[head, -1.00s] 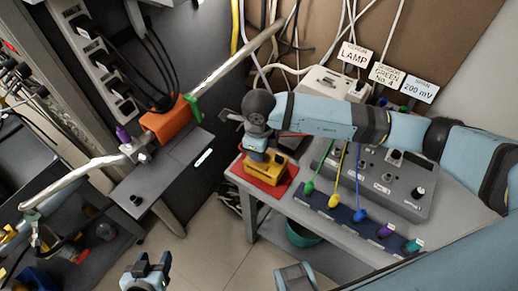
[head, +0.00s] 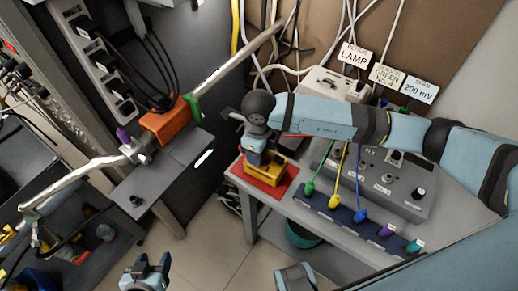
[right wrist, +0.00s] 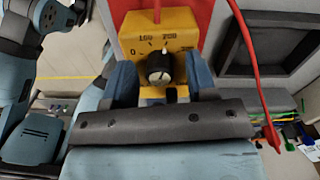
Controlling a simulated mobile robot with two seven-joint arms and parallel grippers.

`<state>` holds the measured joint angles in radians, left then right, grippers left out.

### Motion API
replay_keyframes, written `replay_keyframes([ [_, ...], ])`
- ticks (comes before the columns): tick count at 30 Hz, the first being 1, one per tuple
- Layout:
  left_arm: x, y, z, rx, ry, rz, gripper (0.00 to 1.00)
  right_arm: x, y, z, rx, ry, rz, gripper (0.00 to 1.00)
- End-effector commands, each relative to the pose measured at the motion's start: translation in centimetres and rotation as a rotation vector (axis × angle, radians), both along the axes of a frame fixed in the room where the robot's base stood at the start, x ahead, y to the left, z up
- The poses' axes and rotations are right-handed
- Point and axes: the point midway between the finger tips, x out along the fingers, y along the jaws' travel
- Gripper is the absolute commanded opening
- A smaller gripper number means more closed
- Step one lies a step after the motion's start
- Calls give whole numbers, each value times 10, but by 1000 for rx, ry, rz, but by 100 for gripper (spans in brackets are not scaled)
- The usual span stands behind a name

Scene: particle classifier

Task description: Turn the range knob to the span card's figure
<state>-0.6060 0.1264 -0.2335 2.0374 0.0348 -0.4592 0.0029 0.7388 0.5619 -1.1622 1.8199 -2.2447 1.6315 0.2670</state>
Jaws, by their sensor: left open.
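A yellow box (head: 264,170) stands on a red mat (head: 280,187) at the left end of the grey bench. The span card (head: 418,89) reads 200 mV. My right gripper (right wrist: 161,68) has its fingers apart, one on each side of the knob, with gaps showing. In the head view the arm hides part of the box. My left gripper (head: 150,265) is open and empty, low over the floor.
A grey control panel (head: 400,193) and a dark strip (head: 328,208) with coloured plugs lie on the bench. Cards reading LAMP (head: 354,57) and GREEN (head: 385,77) stand behind. A red cable (right wrist: 258,85) runs right of my right gripper.

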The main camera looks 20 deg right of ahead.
Motion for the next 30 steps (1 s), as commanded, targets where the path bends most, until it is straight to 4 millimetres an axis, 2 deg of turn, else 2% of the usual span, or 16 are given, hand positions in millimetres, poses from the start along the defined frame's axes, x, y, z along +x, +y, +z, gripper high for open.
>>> replay_keyframes([
  [8,0,0,0,0,-1,0,55,1,0,7,0,-1,0,52],
  [11,0,-1,0,-1,-1,1,55,1,0,21,2,-4,1,52],
  [18,0,-2,0,-4,-1,3,55,2,0,76,1,-5,1,52],
  [24,1,-2,0,-7,0,4,55,1,-1,115,0,-4,0,52],
  [30,0,-2,0,-7,1,4,55,1,-1,135,0,-1,1,52],
])
